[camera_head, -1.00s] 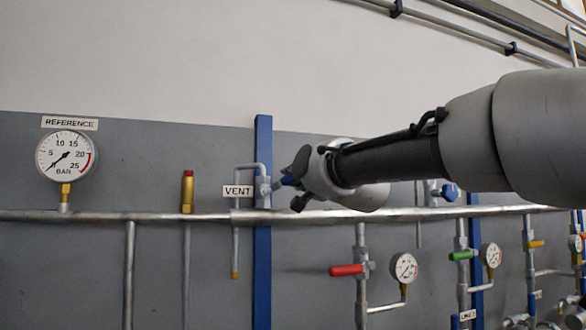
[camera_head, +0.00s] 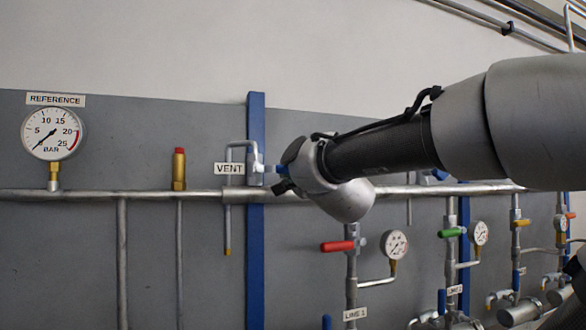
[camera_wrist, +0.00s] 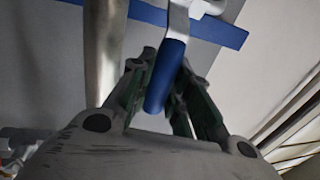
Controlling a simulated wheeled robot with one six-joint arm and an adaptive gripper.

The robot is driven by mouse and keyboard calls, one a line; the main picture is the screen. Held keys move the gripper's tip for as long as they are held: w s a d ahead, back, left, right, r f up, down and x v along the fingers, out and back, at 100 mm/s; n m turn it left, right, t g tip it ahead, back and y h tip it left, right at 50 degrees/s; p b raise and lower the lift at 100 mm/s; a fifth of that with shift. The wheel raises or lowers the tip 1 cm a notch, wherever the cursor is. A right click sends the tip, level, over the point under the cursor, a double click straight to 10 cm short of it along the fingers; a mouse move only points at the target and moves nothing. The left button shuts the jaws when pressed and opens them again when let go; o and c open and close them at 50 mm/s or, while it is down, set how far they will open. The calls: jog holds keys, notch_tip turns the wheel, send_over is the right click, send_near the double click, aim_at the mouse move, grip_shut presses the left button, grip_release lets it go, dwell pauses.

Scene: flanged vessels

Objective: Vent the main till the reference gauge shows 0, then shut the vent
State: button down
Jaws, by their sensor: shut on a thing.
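The reference gauge (camera_head: 53,133) is at the left of the head view; its needle points to the lower left, at or near the 0 end of the scale. The vent valve (camera_head: 256,170) sits beside the VENT label on the main pipe. Its blue lever (camera_head: 271,169) points right, roughly level. My gripper (camera_head: 284,177) is shut on this lever, and my wrist hides part of it. In the wrist view the blue lever (camera_wrist: 166,78) lies between the two fingers of my gripper (camera_wrist: 160,95).
The main pipe (camera_head: 150,195) runs across the wall, with a blue upright (camera_head: 256,270) behind the vent. A red-topped brass fitting (camera_head: 179,170) stands left of the vent. Below my wrist are a red lever (camera_head: 338,246), a green lever (camera_head: 451,232) and small gauges.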

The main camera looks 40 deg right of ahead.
jog(key=shift+f, duration=0.15)
jog(key=c, duration=1.3)
grip_release()
jog(key=v, duration=1.2)
